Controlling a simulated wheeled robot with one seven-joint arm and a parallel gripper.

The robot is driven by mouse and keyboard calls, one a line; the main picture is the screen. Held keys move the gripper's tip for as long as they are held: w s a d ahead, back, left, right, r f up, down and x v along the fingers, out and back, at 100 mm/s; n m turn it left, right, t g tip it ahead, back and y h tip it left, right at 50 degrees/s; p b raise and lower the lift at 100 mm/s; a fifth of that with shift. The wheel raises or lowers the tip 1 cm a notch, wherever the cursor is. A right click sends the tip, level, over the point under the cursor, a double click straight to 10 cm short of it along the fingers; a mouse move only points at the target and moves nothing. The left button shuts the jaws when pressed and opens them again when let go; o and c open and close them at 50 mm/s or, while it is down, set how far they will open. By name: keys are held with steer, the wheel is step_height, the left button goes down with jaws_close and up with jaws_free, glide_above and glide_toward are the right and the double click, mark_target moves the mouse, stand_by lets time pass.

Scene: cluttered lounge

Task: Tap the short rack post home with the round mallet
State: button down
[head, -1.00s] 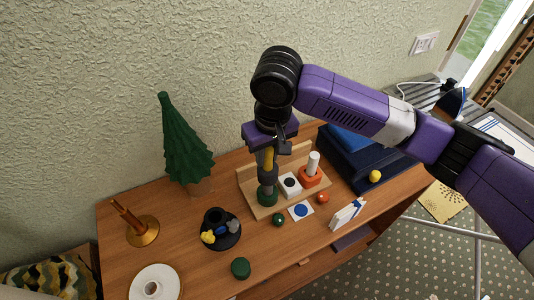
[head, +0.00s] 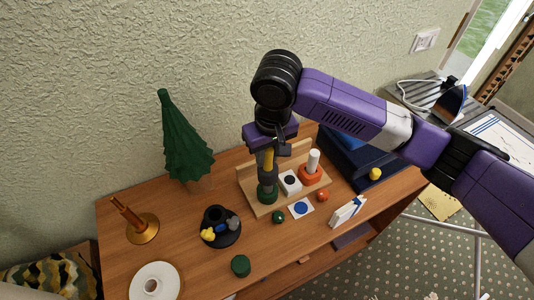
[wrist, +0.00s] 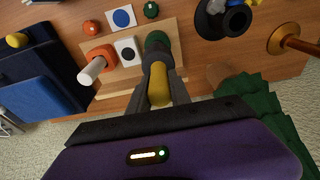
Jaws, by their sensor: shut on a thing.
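My gripper (wrist: 158,92) points down over the wooden rack (head: 258,208) and is shut on an upright yellow handle (wrist: 159,84), which I take as the round mallet's. A round dark green piece (head: 267,196) is at its lower end, over the rack's left end; it also shows in the wrist view (wrist: 157,39). I cannot tell which post is the short rack post.
A black holder (head: 221,238), copper stand (head: 142,228) and green tree (head: 185,145) are left. A dark blue case (head: 362,165) is right.

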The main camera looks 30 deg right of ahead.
steer(key=shift+r+p, duration=0.3)
steer(key=shift+r, duration=0.15)
steer(key=shift+r+p, duration=2.65)
steer(key=shift+r, duration=0.35)
